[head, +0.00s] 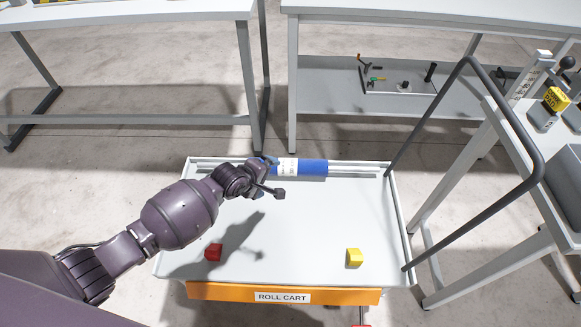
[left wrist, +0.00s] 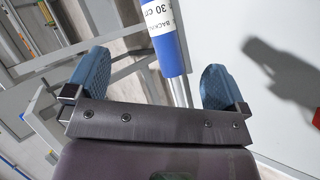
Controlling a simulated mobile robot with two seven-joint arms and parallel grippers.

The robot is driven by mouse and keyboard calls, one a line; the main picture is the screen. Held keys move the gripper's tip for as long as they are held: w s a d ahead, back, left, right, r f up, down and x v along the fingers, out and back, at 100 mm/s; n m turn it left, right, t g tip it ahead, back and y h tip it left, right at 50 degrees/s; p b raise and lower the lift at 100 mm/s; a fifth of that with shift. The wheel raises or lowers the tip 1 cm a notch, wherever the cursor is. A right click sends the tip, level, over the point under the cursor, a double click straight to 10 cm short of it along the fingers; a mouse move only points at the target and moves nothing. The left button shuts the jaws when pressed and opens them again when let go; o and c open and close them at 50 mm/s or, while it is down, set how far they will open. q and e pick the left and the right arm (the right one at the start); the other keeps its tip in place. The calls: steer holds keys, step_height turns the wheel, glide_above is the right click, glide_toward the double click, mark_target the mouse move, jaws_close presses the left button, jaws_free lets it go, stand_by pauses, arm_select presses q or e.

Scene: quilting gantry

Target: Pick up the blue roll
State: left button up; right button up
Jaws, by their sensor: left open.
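The blue roll (head: 313,167) lies along the back edge of the roll cart (head: 310,215), with a white printed label around its left part. A pale metal rod runs out beyond its right end. My left gripper (head: 273,176) is open and empty, close to the roll's left end. In the left wrist view, the blue roll (left wrist: 172,55) with its label shows beyond and between the two spread blue fingers of the left gripper (left wrist: 152,82), nearer the right finger. Contact with the roll cannot be told. My right gripper is not in view.
A red block (head: 213,252) and a yellow block (head: 354,257) sit on the cart's front part. A dark tubular handle (head: 525,150) rises at the cart's right side. Tables stand behind and to the right. The cart's middle is clear.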

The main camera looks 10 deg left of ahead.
mark_target(286, 166)
arm_select(q)
steer(key=w+f+n+b, duration=0.2)
steer(key=w+f, duration=0.1)
steer(key=w, duration=0.1)
steer(key=w+f+n+g+b, duration=0.1)
steer(key=w+f+n+b, duration=0.1)
steer(key=w+f+b, duration=0.1)
steer(key=w+f+n+b, duration=0.2)
steer(key=w+f, duration=0.3)
steer(key=shift+w+a+f+g+y, duration=0.2)
steer(key=shift+g+y, duration=0.2)
steer(key=shift+w+d+f+b, duration=0.15)
steer(key=shift+w+f+b, duration=0.05)
steer(key=shift+w+b, duration=0.25)
steer(key=shift+w+d+f, duration=0.15)
steer(key=shift+f, duration=0.05)
steer(key=b+x, duration=0.2)
steer(key=x, duration=0.2)
steer(key=shift+d+b, duration=0.25)
steer(key=shift+b, duration=0.15)
steer(key=shift+w+d+f, duration=0.1)
steer(key=shift+w, duration=0.15)
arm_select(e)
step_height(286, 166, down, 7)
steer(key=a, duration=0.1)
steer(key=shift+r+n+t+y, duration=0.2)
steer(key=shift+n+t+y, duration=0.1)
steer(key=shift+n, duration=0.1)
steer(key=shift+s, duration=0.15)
